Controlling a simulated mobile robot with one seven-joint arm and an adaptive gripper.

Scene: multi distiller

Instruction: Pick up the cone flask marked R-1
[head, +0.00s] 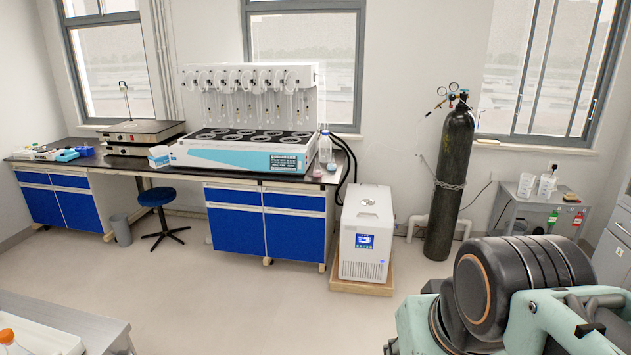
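No label reading R-1 is legible in the head view, so I cannot tell which vessel is the cone flask marked R-1. Small clear glass vessels (325,150) stand at the right end of the long bench, beside the distiller (245,155). Pinkish and bluish spots show at their bases, too small to make out. A vessel with an orange cap (7,336) is cut off at the lower left edge. Part of my arm fills the lower right corner, but my gripper is not in view.
The long bench (120,167) has blue cabinets and a blue stool (157,197) before it. A white chiller (365,235) on a wooden base and a dark gas cylinder (449,185) stand right of it. A grey side table (515,197) holds white containers. The middle floor is clear.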

